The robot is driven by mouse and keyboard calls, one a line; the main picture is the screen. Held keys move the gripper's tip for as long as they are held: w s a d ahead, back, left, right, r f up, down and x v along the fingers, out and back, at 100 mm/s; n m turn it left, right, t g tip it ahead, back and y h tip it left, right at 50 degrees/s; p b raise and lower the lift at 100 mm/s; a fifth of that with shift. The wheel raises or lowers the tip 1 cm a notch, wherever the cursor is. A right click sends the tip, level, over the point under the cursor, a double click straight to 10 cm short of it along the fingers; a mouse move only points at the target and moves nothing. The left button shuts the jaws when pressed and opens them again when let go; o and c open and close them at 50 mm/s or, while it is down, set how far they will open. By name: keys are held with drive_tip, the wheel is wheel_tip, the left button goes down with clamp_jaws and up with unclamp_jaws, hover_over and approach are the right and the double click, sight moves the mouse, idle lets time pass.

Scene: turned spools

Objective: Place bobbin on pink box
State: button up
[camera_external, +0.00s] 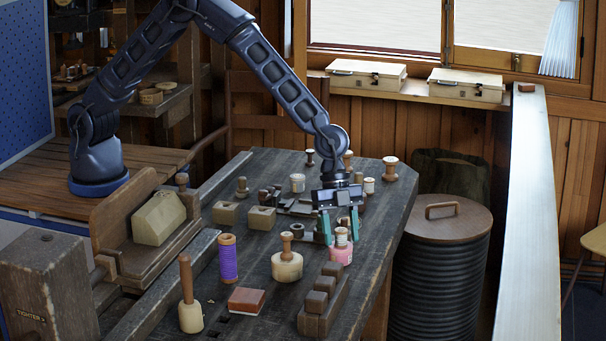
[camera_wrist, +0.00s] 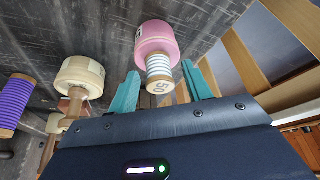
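The bobbin (camera_external: 341,237), with white and dark stripes and a tan wooden end, stands upright over the round pink box (camera_external: 341,256) and appears to rest on its top. The wrist view shows the bobbin (camera_wrist: 160,76) in line with the pink box (camera_wrist: 156,40), end marked "50" toward the camera. My gripper (camera_external: 341,228) is above the box, with its teal fingers on either side of the bobbin. In the wrist view my gripper (camera_wrist: 163,88) shows gaps between both fingers and the bobbin. The exact contact between bobbin and box is partly hidden.
A cream spool (camera_external: 287,266) and a purple spool (camera_external: 228,259) stand to the left on the dark bench (camera_external: 262,322). More spools stand behind. A ribbed bin (camera_external: 440,275) is right of the bench.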

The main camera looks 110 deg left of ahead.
drive_tip(key=v, duration=1.3)
drive_tip(key=s+a+r+n+t+y, duration=0.15)
drive_tip(key=s+a+r, duration=0.35)
drive_tip(key=s+r, duration=0.6)
drive_tip(key=s+a+r+n+g, duration=0.1)
drive_tip(key=s+a+r+n, duration=0.25)
drive_tip(key=s+r, duration=0.65)
drive_tip(key=s+a+n+t+y, duration=0.1)
drive_tip(key=s+a+n, duration=0.2)
drive_tip(key=s, duration=1.3)
drive_tip(key=s+a+f+n+y, duration=0.1)
drive_tip(key=s+a+n, duration=0.2)
drive_tip(key=s, duration=1.3)
drive_tip(key=a, duration=0.3)
drive_tip(key=shift+s+f+t, duration=0.15)
drive_tip(key=shift+f+t, duration=0.2)
